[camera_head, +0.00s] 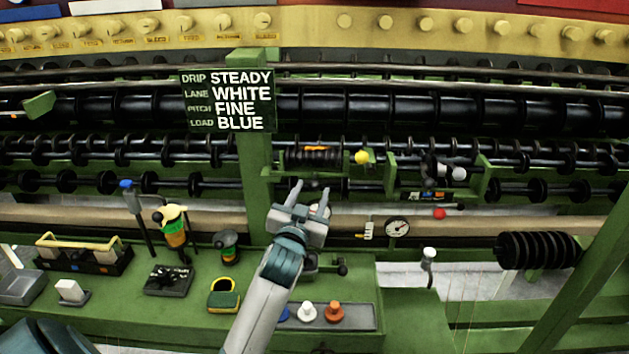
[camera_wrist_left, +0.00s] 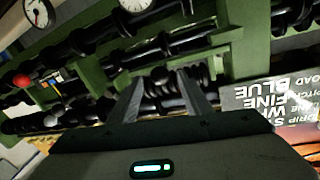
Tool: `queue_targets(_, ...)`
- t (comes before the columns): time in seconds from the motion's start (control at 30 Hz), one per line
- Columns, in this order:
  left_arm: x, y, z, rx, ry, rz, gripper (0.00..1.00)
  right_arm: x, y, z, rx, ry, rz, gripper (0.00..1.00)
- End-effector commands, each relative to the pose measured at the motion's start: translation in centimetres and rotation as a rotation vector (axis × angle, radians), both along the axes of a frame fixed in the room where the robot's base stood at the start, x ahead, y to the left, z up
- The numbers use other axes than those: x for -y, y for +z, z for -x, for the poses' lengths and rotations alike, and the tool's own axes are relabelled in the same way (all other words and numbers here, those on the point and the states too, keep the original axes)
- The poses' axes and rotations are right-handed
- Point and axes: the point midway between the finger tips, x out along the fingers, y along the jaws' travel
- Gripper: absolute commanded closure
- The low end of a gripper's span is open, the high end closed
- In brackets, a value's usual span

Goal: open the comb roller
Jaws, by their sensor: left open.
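I cannot tell for certain which part is the comb roller. A short black ribbed roller (camera_head: 322,156) with orange wound on it sits in a green bracket right of the sign, with a yellow ball knob (camera_head: 362,157) at its right. My left gripper (camera_head: 312,187) is open and empty, its fingers pointing at this bracket from below and in front. In the left wrist view dark ribbed rollers (camera_wrist_left: 165,88) show between and beyond the fingertips (camera_wrist_left: 160,80); contact is not clear. A second short unit (camera_head: 445,168) with a white ball sits to the right. My right gripper is out of view.
A dark sign (camera_head: 228,100) reads STEADY, WHITE, FINE, BLUE. A red ball knob (camera_head: 439,213) and a dial gauge (camera_head: 397,228) are right of the gripper. The green bench (camera_head: 200,319) holds spools, a tray and knobs. A black ribbed roll (camera_head: 538,250) juts out at right.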

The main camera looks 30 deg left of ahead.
Motion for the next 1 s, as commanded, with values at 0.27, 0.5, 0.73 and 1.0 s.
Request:
queue_targets(0.27, -1.2, 0.1, -3.1, 0.000, 0.000, 0.000, 0.56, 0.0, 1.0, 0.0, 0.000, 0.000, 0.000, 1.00)
queue_targets(0.5, -1.4, 0.0, -3.7, -0.001, 0.000, 0.000, 0.56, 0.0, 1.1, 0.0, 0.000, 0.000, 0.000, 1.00)
queue_targets(0.73, -1.4, 0.0, -3.7, 0.000, 0.000, 0.000, 0.63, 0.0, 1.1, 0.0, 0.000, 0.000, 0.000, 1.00)
queue_targets(1.0, -1.4, 0.0, -3.7, 0.000, 0.000, 0.000, 1.00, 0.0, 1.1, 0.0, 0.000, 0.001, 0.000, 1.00)
